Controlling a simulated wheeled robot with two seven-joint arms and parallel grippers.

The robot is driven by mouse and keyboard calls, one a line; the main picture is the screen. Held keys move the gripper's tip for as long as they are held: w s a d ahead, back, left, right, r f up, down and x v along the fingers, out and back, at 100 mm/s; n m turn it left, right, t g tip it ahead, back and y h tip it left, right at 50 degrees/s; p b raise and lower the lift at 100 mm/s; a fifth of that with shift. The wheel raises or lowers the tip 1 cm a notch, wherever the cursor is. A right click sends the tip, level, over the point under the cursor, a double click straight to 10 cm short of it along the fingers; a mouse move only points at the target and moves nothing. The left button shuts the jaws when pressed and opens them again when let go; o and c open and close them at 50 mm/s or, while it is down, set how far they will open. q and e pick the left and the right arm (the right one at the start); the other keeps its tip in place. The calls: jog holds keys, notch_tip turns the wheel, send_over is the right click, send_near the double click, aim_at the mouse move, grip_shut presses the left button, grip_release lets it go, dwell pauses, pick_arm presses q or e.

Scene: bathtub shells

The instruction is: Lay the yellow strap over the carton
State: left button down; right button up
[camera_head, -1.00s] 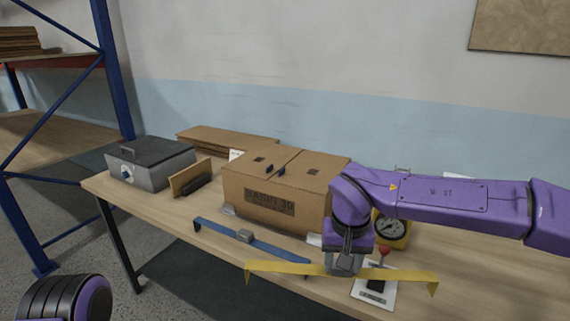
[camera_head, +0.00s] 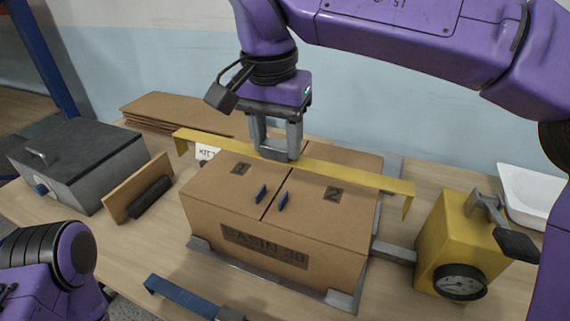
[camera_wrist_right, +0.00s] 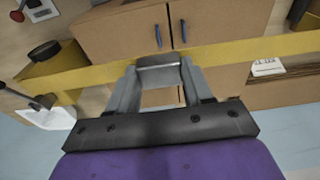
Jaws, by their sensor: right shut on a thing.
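The brown carton (camera_head: 272,246) stands closed on the table, its two top flaps marked 1 and 2 with small blue tabs. My right gripper (camera_head: 278,152) is shut on the middle of the yellow strap (camera_head: 345,174), over the rear part of the carton top. The strap runs across the carton's width, and its bent-down ends reach past both sides. I cannot tell whether it touches the top. The right wrist view shows the strap (camera_wrist_right: 240,50) between my fingers (camera_wrist_right: 160,72) and the carton (camera_wrist_right: 118,32). My left arm shows at lower left; its gripper is out of view.
A blue strap (camera_head: 178,294) lies in front of the carton. A yellow box with a dial (camera_head: 450,240) stands at right, near a white tray (camera_head: 530,190). At left are a grey box (camera_head: 85,165), a brown board (camera_head: 136,190) and flat cardboard (camera_head: 185,112) behind.

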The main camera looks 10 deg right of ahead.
jog(key=w+d+f+p, duration=0.2)
jog(key=w+d+f, duration=0.2)
jog(key=w+f, duration=0.6)
notch_tip(320, 180, down, 2)
jog(key=shift+w+d, duration=0.3)
jog(key=shift+w, duration=0.05)
jog(key=shift+p, duration=0.3)
jog(key=shift+s+f, duration=0.1)
jog(key=shift+f, duration=0.05)
jog(key=shift+f, duration=0.25)
jog(key=o, duration=1.1)
